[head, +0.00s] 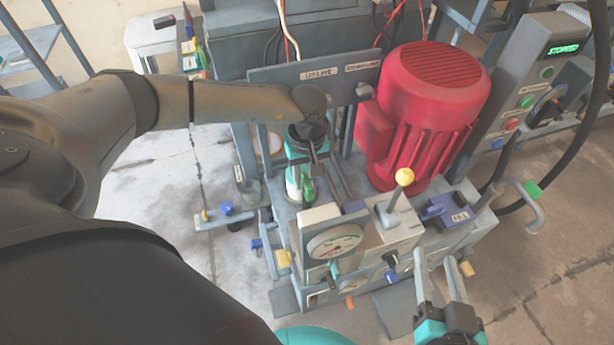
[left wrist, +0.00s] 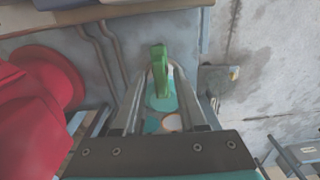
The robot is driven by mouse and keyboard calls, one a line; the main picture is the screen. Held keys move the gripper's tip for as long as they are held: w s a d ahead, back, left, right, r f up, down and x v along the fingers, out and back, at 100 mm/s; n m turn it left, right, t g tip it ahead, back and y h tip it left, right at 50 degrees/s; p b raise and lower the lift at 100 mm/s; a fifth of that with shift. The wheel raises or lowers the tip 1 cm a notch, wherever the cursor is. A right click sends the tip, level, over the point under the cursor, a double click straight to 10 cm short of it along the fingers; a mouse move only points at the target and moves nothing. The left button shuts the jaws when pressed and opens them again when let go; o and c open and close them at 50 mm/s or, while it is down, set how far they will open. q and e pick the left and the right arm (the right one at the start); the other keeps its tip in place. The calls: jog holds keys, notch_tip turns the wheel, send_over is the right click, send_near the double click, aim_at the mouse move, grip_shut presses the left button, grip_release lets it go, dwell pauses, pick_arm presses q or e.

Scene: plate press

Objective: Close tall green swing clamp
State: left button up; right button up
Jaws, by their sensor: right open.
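The green swing clamp (head: 308,188) stands on the left part of the grey press, partly hidden behind my left gripper in the head view. In the left wrist view its green handle (left wrist: 159,68) stands upright between the fingertips. My left gripper (head: 302,172) points down over the clamp. Its fingers (left wrist: 161,85) look apart, with a narrow gap on each side of the handle; contact is not clear. My right gripper (head: 433,260) is open and empty at the front right, near the press's front edge.
A large red motor (head: 430,105) stands right of the clamp. A gauge (head: 334,241), a yellow-knobbed lever (head: 404,177) and a blue block (head: 445,211) are in front. A control panel (head: 535,95) stands at the right. Bare floor lies left of the press.

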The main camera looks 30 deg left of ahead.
pick_arm(q)
jog(key=shift+o, duration=0.2)
jog(key=shift+r, duration=0.15)
pick_arm(e)
jog(key=shift+f, duration=0.1)
pick_arm(q)
jog(key=shift+r, duration=0.25)
jog(key=shift+r+p, duration=0.25)
jog(key=shift+p, duration=0.1)
notch_tip(320, 180, up, 2)
jog(key=shift+r+p, duration=0.1)
jog(key=shift+p, duration=0.5)
jog(key=shift+r+p, duration=0.45)
jog(key=shift+r, duration=0.45)
jog(key=shift+r+p, duration=0.45)
jog(key=shift+r, duration=0.5)
pick_arm(e)
jog(key=s+d+g+h+p, duration=0.2)
jog(key=s+d+g+h, duration=0.35)
jog(key=d+g, duration=0.4)
pick_arm(q)
notch_tip(320, 180, up, 8)
jog(key=p, duration=0.1)
pick_arm(e)
jog(key=shift+y, duration=0.35)
jog(key=shift+s+f, duration=0.1)
jog(key=shift+f, duration=2.55)
